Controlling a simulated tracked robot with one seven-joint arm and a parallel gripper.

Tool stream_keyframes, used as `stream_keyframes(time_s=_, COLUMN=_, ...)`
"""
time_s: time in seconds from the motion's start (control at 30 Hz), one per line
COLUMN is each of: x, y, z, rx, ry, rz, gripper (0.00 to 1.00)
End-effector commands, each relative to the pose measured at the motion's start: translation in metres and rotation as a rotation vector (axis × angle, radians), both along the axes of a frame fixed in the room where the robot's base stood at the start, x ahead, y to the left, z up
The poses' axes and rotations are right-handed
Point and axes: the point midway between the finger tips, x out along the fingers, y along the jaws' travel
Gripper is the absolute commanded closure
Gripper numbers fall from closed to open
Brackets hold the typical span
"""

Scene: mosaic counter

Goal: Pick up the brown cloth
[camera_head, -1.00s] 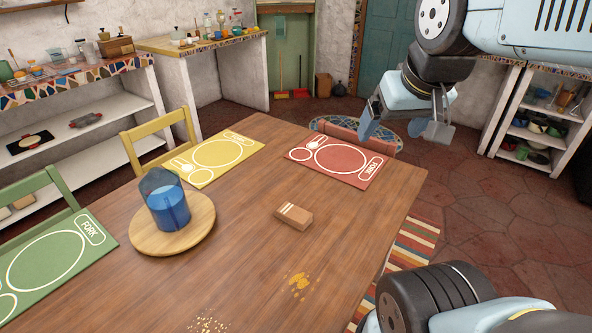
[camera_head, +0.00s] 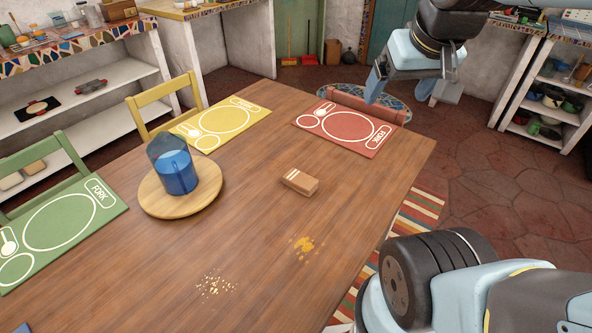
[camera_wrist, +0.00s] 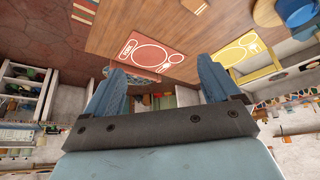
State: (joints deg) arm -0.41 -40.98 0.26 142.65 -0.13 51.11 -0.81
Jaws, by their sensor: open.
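The brown cloth (camera_head: 299,182) is a small folded block with pale stripes at one end. It lies flat on the wooden table (camera_head: 255,170), right of the round board. In the wrist view a striped brown piece (camera_wrist: 194,6) shows at the top edge. My gripper (camera_head: 376,88) is raised beyond the far right part of the table, past the red placemat, well apart from the cloth. In the wrist view its two blue fingers (camera_wrist: 158,80) stand wide apart with nothing held between them.
A blue pitcher (camera_head: 175,170) stands on a round wooden board (camera_head: 155,207). Red (camera_head: 376,139), yellow (camera_head: 244,110) and green (camera_head: 110,217) placemats lie along the edges. Yellow spots (camera_head: 304,244) and crumbs (camera_head: 216,285) lie nearer me. The table around the cloth is clear.

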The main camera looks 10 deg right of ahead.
Motion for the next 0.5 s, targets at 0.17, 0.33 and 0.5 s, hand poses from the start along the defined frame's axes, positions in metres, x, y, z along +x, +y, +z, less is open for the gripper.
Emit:
stream_keyframes(time_s=0.17, x=0.032, y=0.01, z=-0.013, rx=-0.034, ry=0.059, rz=0.074, gripper=0.11)
stream_keyframes(time_s=0.33, x=0.064, y=0.024, z=-0.03, rx=-0.068, ry=0.116, rz=0.158, gripper=0.11)
stream_keyframes(time_s=0.5, x=0.095, y=0.039, z=-0.053, rx=-0.1, ry=0.173, rz=0.247, gripper=0.11)
